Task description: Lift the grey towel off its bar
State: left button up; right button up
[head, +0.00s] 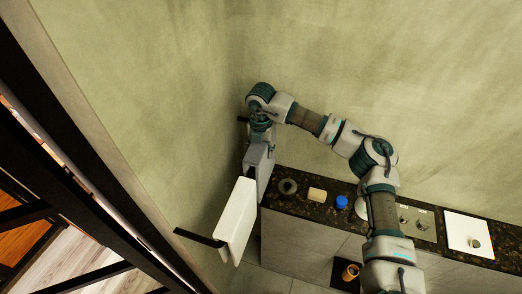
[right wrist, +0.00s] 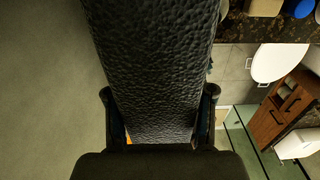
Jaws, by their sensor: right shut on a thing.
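The grey towel (head: 258,166) hangs by the corner of the green wall in the head view, beyond a white towel. My right gripper (head: 260,136) is at its upper end and points down at it. In the right wrist view the towel (right wrist: 155,60) is a dark, dimpled sheet filling the middle. It lies between the two fingers of my right gripper (right wrist: 159,95), which is shut on it. A short dark bar end (head: 242,119) shows by the wall; most of this bar is hidden. I cannot tell whether the towel still touches it. My left gripper is not in view.
A white towel (head: 238,215) hangs nearer on another dark bar (head: 197,237). The green wall is close on the left.

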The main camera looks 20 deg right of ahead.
notch_tip(320, 180, up, 3)
jog(key=shift+s+d+r+p, duration=0.1)
jog(key=shift+r+p, duration=0.1)
jog(key=shift+p, duration=0.55)
notch_tip(320, 180, up, 3)
jog(key=shift+d+r+p, duration=0.1)
jog(key=shift+d+p, duration=0.05)
jog(key=shift+p, duration=0.85)
notch_tip(320, 180, up, 2)
jog(key=shift+r+p, duration=0.25)
jog(key=shift+p, duration=0.5)
jog(key=shift+a+r, duration=0.2)
jog(key=shift+r, duration=0.3)
